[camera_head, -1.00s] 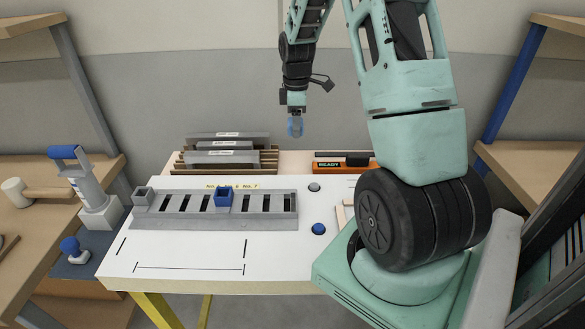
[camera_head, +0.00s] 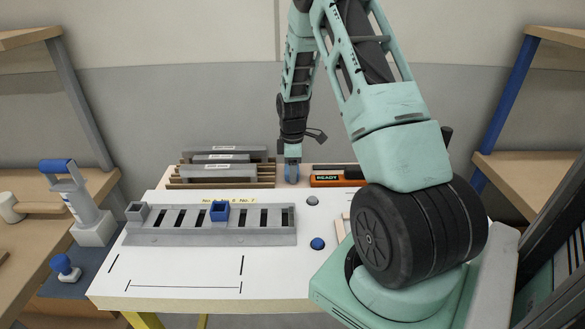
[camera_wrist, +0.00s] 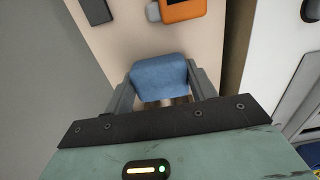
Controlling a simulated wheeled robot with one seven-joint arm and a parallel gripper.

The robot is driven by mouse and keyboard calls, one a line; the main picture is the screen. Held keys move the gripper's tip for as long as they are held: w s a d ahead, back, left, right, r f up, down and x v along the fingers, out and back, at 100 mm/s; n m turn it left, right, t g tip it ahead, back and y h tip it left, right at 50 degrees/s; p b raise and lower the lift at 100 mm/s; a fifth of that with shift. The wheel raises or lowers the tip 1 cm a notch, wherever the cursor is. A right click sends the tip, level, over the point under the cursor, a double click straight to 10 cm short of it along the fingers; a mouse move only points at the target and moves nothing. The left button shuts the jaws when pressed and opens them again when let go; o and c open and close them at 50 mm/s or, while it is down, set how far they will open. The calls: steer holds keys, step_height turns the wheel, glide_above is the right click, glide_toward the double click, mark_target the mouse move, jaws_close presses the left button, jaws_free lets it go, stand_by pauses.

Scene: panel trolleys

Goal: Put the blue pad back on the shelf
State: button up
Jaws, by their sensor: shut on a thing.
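The blue pad (camera_head: 292,171) is in my gripper (camera_head: 292,166), low over the tan shelf (camera_head: 287,181) behind the white table. In the wrist view the pad (camera_wrist: 160,76) sits between the two grey fingers (camera_wrist: 160,93), with the tan shelf surface (camera_wrist: 125,42) beneath it. The gripper is shut on the pad. I cannot tell whether the pad touches the shelf. The pad's underside is hidden.
An orange device marked READY (camera_head: 335,181) stands just right of the pad. A rack of grey panels (camera_head: 220,165) is to its left. A slotted grey rail (camera_head: 170,238) with a blue block (camera_head: 220,211) and a blue knob (camera_head: 317,244) are on the white table.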

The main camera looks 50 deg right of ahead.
steer(key=shift+f, duration=0.2)
steer(key=o, duration=1)
steer(key=shift+r, duration=0.1)
step_height(320, 180, up, 12)
steer(key=b, duration=0.1)
steer(key=s+a+r, duration=0.1)
steer(key=a+r, duration=0.1)
steer(key=a, duration=1.2)
steer(key=a+r, duration=0.3)
steer(key=a, duration=1)
steer(key=shift+y, duration=0.3)
steer(key=s+a, duration=0.5)
steer(key=s, duration=0.2)
steer(key=s+a, duration=0.6)
steer(key=s, duration=0.1)
steer(key=s+a, duration=0.6)
steer(key=s, duration=0.1)
steer(key=shift+s+r, duration=0.15)
steer(key=shift+s, duration=0.25)
